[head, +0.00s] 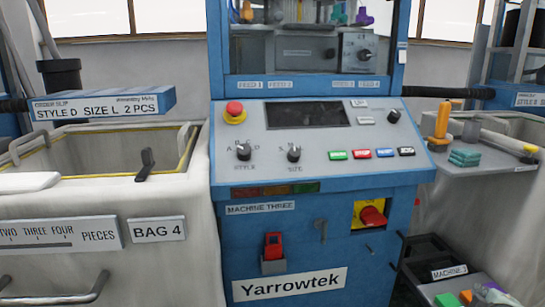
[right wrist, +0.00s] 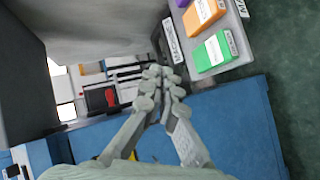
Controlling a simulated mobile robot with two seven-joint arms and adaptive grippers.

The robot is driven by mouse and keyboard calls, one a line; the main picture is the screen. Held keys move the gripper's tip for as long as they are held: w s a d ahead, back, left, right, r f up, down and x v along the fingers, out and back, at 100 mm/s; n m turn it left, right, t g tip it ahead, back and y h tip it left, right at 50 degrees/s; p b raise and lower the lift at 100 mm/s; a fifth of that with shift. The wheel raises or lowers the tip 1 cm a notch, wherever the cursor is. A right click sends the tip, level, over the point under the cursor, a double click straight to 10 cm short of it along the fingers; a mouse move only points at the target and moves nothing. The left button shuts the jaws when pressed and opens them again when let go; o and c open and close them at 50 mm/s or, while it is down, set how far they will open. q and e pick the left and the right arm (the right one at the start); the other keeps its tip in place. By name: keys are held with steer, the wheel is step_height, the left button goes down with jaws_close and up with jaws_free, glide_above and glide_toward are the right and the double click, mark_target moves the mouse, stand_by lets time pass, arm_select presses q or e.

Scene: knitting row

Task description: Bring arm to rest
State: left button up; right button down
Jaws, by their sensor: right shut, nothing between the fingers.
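My right gripper (right wrist: 160,73) fills the middle of the right wrist view. Its two pale grey fingers meet at the tips, with nothing between them. In the head view a small pale grey piece of the right gripper (head: 497,296) shows at the bottom right edge, over a tray with coloured blocks. Most of the right arm is outside that view. My left gripper is not in view.
The blue Yarrowtek machine (head: 268,240) stands in the centre, with a red button (head: 234,108). A pale bin (head: 100,215) stands left. A green block (right wrist: 212,52) lies on a tray near my right gripper.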

steer(key=s+d+f+m+g, duration=0.2)
steer(key=s+f+g, duration=0.4)
steer(key=s+f, duration=0.55)
steer(key=s+a+f+m+y, duration=0.1)
steer(key=s+a+f+y, duration=0.1)
steer(key=a, duration=0.6)
steer(key=s+a+f+m+g+y, duration=0.1)
steer(key=s+a+f, duration=0.3)
steer(key=a, duration=0.5)
steer(key=s+a+f+m+g+y, duration=0.1)
steer(key=s+a+f+m+y, duration=0.1)
steer(key=a+f, duration=0.4)
steer(key=s+a+m, duration=0.1)
steer(key=a, duration=0.2)
steer(key=shift+y, duration=0.3)
steer(key=shift+s+f, duration=0.1)
